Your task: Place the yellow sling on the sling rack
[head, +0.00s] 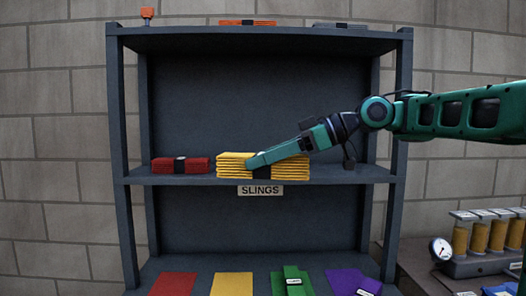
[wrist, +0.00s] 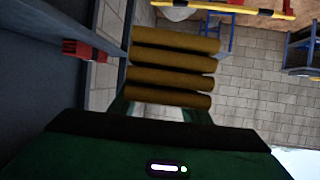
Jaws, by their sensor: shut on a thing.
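The yellow sling (head: 235,166) is a folded stack with a black band. It is at the middle shelf of the dark sling rack (head: 117,150), above the SLINGS label (head: 260,190). My gripper (head: 262,163) reaches in from the right and is shut on the yellow sling. In the wrist view the sling's folds (wrist: 172,62) show as several brown-yellow rolls beyond my gripper (wrist: 160,108). The sling looks level and at shelf height; I cannot tell whether its underside touches the shelf. My gripper hides part of its right half.
A red sling (head: 180,165) lies on the same shelf to the left, with a small gap. The rack's right post (head: 400,130) stands behind my arm. Coloured flat pieces, including a red one (head: 173,284), lie on the bottom shelf. A bench with a gauge (head: 441,249) is at right.

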